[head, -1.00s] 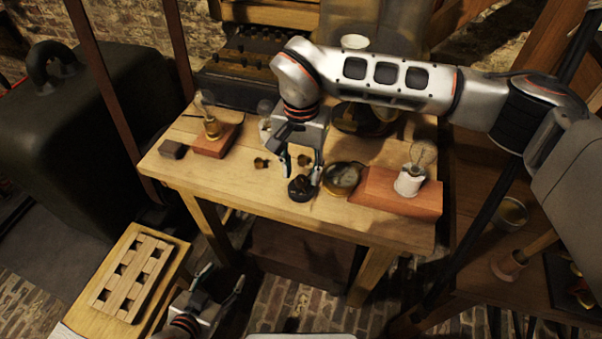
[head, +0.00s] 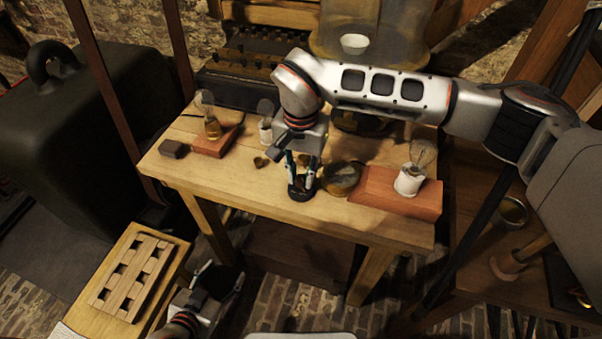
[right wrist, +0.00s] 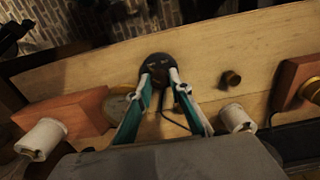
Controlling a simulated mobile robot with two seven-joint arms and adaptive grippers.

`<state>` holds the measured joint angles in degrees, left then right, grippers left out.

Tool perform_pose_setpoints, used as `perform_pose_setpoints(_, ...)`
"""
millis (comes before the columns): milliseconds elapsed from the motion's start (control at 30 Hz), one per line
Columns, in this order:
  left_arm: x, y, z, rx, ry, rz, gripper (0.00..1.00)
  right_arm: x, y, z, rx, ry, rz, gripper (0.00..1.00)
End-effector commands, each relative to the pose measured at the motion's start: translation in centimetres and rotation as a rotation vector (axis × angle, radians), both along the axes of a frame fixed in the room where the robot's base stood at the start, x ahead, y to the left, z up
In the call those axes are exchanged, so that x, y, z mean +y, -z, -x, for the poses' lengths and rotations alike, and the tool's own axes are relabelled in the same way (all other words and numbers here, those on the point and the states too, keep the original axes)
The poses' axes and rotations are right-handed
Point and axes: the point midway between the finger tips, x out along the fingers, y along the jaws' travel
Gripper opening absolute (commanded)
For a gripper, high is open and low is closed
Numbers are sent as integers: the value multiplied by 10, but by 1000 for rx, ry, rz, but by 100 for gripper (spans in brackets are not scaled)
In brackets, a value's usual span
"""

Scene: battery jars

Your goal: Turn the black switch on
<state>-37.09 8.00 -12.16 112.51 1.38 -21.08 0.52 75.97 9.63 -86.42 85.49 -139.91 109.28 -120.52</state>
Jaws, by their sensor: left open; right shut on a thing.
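The black switch (head: 299,195) is a small round dark piece on the table top near its front edge. My right gripper (head: 302,182) points down from above with its fingers closed on the switch's upper part. In the right wrist view the round switch base (right wrist: 154,62) shows beyond the fingertips (right wrist: 160,78), which are on either side of its middle. The switch's lever is too dark and covered to make out. My left gripper (head: 221,281) is open and empty, low in front of the table, away from the switch.
The wooden table (head: 235,185) holds a round brass instrument (head: 341,178) just right of the switch, and a bulb on a red block (head: 395,192). Another bulb block (head: 213,145) and small brass pieces (head: 261,162) lie to the left. A slotted wooden rack (head: 133,278) is at lower left.

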Motion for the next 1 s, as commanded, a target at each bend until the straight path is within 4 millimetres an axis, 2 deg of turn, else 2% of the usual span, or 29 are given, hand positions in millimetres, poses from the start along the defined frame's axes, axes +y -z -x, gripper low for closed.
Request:
perform_pose_setpoints(367,0,0,0,0,0,0,55,0,-1,0,-1,222,1,0)
perform_pose_setpoints(1000,0,7,2,7,0,0,55,0,-1,0,-1,827,0,0)
